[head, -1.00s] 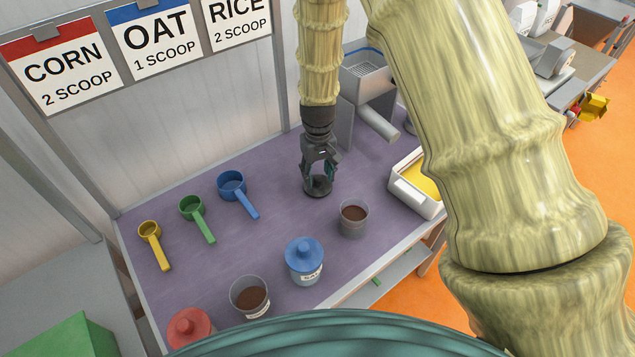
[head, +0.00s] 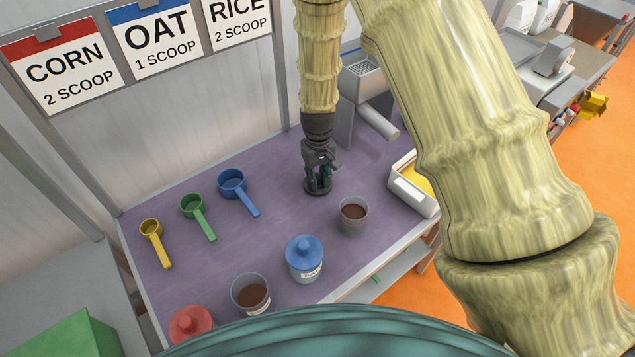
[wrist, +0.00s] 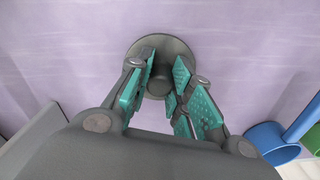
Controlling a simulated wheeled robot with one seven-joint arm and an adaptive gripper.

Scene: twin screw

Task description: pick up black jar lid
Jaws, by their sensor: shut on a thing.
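The black jar lid (head: 317,193) lies on the purple table top, below the arm in the head view. It is round and dark, and in the wrist view (wrist: 176,48) its disc shows between and beyond the fingers. My gripper (head: 318,183) points down at it, with its fingertips at the lid's middle. In the wrist view my gripper (wrist: 160,90) has teal pads on both sides of the lid's raised centre, shut on it. The fingers partly hide the lid, and I cannot tell whether it is clear of the table.
An open jar with brown contents (head: 353,216) stands to the right of the lid, and another (head: 250,294) is near the front. A blue-lidded jar (head: 304,259) and a red lid (head: 190,325) stand in front. Yellow, green and blue scoops (head: 233,184) lie left. A white tray (head: 412,190) is right.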

